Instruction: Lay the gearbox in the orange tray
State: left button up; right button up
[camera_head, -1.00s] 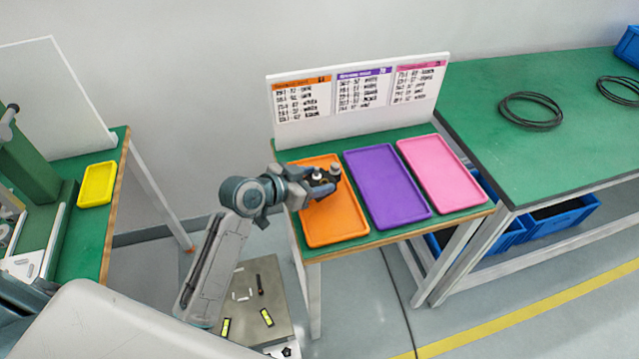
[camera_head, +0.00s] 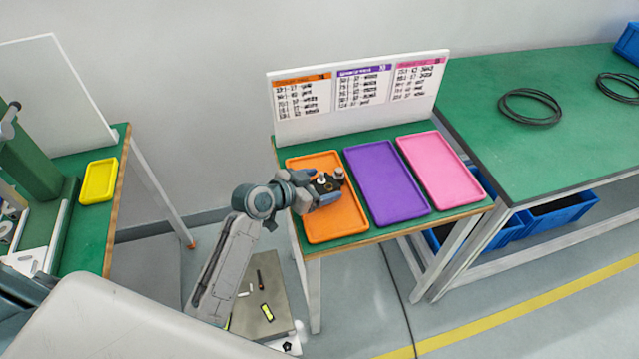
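The orange tray (camera_head: 338,224) lies at the left of three trays on a small green table. My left gripper (camera_head: 324,186) is over the upper middle of this tray. A small dark gearbox (camera_head: 328,182) with light metal knobs on top sits at the fingertips, between the fingers. The gripper appears shut on it. The gearbox is over the tray, low and close to its floor; whether it touches the floor is hard to tell. The arm and fingers hide part of the tray's left side. My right gripper is not in view.
A purple tray (camera_head: 386,184) and a pink tray (camera_head: 441,170) lie to the right. A white board (camera_head: 360,101) with printed lists stands behind the trays. A yellow tray (camera_head: 98,181) is on the left bench. Black cable coils (camera_head: 530,107) lie on the right bench.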

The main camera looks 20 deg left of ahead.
pick_arm(q)
jog(key=shift+r, duration=0.1)
jog(key=b+v, duration=0.1)
jog(key=v, duration=1.1)
dwell(0.4)
jog(key=s+a+f+n+g+y, duration=0.2)
jog(key=s+f+n+g+y, duration=0.3)
jog(key=s, duration=0.6)
jog(key=s+a+f+n+g+y, duration=0.1)
jog(key=s+a+f+g+y, duration=0.15)
jog(key=s+f, duration=0.65)
notch_tip(320, 180, down, 26)
jog(key=s+a+g, duration=0.1)
jog(key=a, duration=0.1)
jog(key=s+a+f+g, duration=0.1)
jog(key=s+f, duration=1.6)
jog(key=f, duration=0.2)
jog(key=shift+f, duration=0.4)
